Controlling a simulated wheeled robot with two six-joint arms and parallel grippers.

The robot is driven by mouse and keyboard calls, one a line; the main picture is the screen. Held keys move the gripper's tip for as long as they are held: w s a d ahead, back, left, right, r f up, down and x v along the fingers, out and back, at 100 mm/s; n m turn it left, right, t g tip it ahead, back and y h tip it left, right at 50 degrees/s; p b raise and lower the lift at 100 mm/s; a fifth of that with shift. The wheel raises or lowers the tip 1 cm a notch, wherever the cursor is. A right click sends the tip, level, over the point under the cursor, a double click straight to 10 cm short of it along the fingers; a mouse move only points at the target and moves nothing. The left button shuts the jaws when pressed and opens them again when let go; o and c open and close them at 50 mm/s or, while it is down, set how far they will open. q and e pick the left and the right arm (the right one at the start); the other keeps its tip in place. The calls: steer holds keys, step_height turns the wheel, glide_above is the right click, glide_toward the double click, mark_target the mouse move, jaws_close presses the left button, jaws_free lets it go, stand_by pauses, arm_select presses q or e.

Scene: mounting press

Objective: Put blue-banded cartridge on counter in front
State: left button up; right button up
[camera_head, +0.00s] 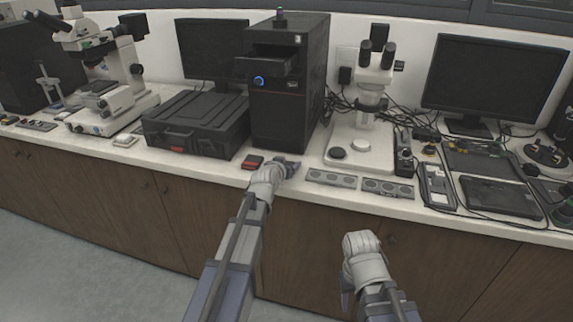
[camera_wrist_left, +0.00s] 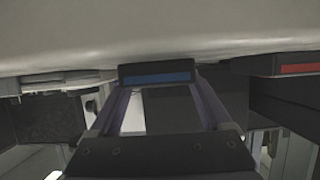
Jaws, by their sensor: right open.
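The blue-banded cartridge (camera_wrist_left: 157,75) is a dark block with a blue stripe on its end face. In the left wrist view it sits between the fingertips of my left gripper (camera_wrist_left: 158,92), which is shut on it. In the head view my left gripper (camera_head: 287,165) is low at the counter (camera_head: 228,168), in front of the black tower, and mostly hides the cartridge. I cannot tell whether the cartridge touches the counter. My right gripper (camera_head: 346,288) is open and empty, in front of the cabinets below the counter edge.
A red-banded cartridge (camera_head: 252,161) lies on the counter just left of my left gripper; its red stripe also shows in the left wrist view (camera_wrist_left: 300,68). The black tower (camera_head: 290,95) stands behind, its drawer (camera_head: 268,64) open. A black case (camera_head: 197,122) is left, flat grey panels (camera_head: 331,178) right.

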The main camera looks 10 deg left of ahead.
arm_select(q)
steer(key=shift+o, duration=1.1)
steer(key=shift+r, duration=0.2)
steer(key=p+v, duration=0.5)
steer(key=v, duration=0.7)
